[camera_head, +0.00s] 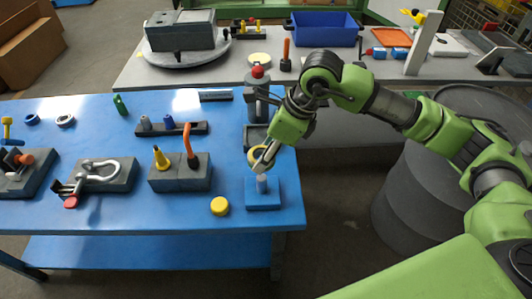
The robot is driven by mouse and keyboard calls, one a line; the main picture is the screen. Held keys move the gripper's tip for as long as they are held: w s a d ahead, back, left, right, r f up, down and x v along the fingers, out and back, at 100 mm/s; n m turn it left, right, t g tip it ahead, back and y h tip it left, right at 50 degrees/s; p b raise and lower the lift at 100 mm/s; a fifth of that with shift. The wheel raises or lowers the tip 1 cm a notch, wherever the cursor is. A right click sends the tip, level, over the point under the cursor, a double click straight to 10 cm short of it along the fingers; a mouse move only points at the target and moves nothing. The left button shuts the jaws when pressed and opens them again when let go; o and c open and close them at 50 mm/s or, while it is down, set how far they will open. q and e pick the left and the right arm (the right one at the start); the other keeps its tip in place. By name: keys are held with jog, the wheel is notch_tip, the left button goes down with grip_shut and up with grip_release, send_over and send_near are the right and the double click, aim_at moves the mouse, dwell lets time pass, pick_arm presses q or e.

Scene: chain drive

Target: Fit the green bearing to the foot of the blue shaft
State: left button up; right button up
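A small green upright part (121,104), possibly the green bearing, stands at the back left of the blue table. A dark rack (190,129) holds upright pegs, one of them blue (168,122); I cannot tell whether it is the blue shaft. A blue block (263,196) near the table's right edge carries a short pale blue-grey cylinder (262,184). My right gripper (262,166) points down just above this cylinder, beside a yellow ring (254,153). Its fingers are too small to tell open from shut. My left gripper is not in view.
A dark arbor press (258,95) with a red knob stands behind my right gripper. A yellow disc (220,206) lies left of the blue block. A grey block (180,175) holds a yellow cone and an orange handle. Clamp fixtures (105,176) stand further left. The table's front strip is clear.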

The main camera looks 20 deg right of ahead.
jog(key=b, duration=0.4)
send_over(266, 191)
jog(key=f, duration=0.4)
jog(key=shift+w+d+f, duration=0.1)
jog(key=shift+w+f, duration=0.15)
jog(key=shift+w, duration=0.05)
jog(key=shift+f+b, duration=0.3)
jog(key=shift+f, duration=0.1)
jog(key=shift+b, duration=0.95)
dwell(0.7)
jog(key=shift+f, duration=0.25)
jog(key=shift+f+b, duration=0.3)
jog(key=shift+b, duration=0.25)
jog(key=shift+f+b, duration=3)
jog(key=shift+f, duration=0.1)
jog(key=o, duration=1.5)
jog(key=shift+c, duration=0.2)
